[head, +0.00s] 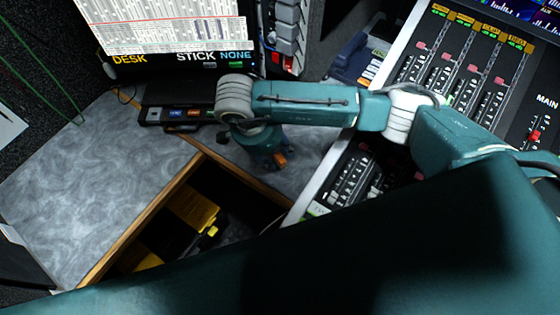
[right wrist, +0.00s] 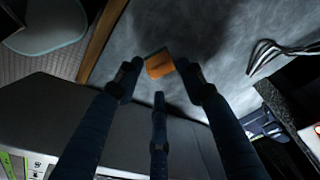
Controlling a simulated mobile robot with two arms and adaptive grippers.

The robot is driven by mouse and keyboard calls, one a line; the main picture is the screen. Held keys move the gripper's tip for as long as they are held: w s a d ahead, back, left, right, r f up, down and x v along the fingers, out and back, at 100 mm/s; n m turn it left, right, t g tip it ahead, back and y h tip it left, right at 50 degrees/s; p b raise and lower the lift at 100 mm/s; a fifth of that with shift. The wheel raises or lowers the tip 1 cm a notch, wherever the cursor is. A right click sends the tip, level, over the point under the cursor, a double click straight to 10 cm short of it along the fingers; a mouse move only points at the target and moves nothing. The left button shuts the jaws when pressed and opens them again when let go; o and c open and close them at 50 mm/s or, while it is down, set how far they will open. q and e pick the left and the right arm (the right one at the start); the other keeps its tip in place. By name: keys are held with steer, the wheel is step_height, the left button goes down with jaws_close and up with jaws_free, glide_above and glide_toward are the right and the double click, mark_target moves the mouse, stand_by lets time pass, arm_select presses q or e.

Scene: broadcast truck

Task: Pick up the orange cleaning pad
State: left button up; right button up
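In the right wrist view the pad (right wrist: 159,64) shows just past the fingertips, between the two outer fingers of the right gripper (right wrist: 158,76). These fingers are spread, with small gaps visible beside the pad; the third finger points at it from below. The gripper points down at the counter, and I cannot tell whether any finger touches the pad. My left gripper is not in view.
The grey counter (head: 85,185) has a wooden edge beside a dark opening holding yellow items (head: 192,208). A mixing console (head: 350,178) lies close on the right. A black device (head: 185,114) and a monitor (head: 165,28) stand behind. Cables (right wrist: 285,52) lie on the counter.

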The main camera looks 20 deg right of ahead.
mark_target(279, 158)
steer(key=b+x, duration=0.1)
steer(key=x, duration=0.2)
steer(key=shift+w+f, duration=0.1)
steer(key=shift+f, duration=0.1)
steer(key=shift+r, duration=0.1)
jaws_close()
step_height(279, 158, up, 20)
steer(key=p, duration=1)
steer(key=shift+p, duration=0.4)
